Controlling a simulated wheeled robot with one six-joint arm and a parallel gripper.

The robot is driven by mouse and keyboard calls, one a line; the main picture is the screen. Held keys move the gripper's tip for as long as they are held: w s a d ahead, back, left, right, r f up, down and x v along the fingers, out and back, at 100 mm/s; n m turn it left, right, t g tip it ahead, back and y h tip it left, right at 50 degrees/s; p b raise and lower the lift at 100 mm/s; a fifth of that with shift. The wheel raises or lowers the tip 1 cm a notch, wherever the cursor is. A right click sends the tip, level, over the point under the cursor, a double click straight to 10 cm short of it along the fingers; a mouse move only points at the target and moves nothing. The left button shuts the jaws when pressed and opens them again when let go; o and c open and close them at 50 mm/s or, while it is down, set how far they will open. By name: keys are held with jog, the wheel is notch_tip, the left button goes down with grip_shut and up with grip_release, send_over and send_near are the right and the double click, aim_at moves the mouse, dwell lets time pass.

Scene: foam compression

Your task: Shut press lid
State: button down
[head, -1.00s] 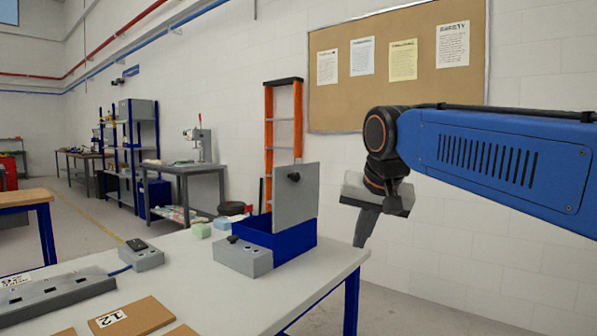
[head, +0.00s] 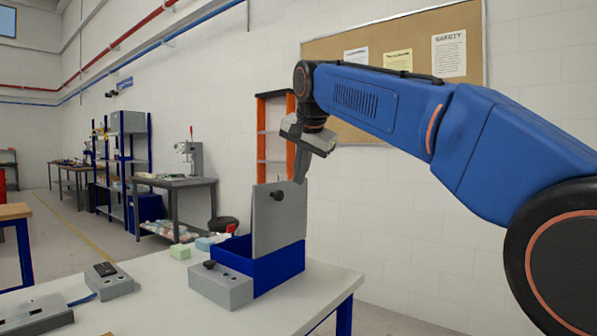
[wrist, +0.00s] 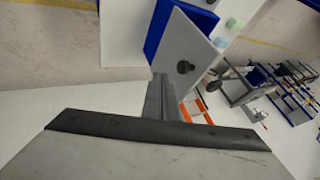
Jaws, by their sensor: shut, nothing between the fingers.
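The press is a blue box (head: 279,268) on the white table, with its grey lid (head: 280,225) standing upright, open. A black knob (head: 277,196) sits on the lid's face near its top. My gripper (head: 300,180) is shut and empty, pointing down at the lid's upper right edge in the head view; whether it touches the lid I cannot tell. In the wrist view the shut fingers (wrist: 159,82) lie close to the lid (wrist: 195,52), with the knob (wrist: 185,67) beyond them. The box's inside is mostly hidden.
A grey control box (head: 220,286) with a black knob stands in front of the press. Green and blue foam blocks (head: 180,251) lie to its left. Another grey box (head: 109,282) sits farther left. The table's right edge (head: 352,285) is clear.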

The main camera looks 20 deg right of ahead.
jog(key=w+a+f, duration=0.2)
jog(key=w+f, duration=0.3)
jog(key=w, duration=0.2)
jog(key=shift+w, duration=0.15)
jog(key=shift+a, duration=0.1)
dwell(0.3)
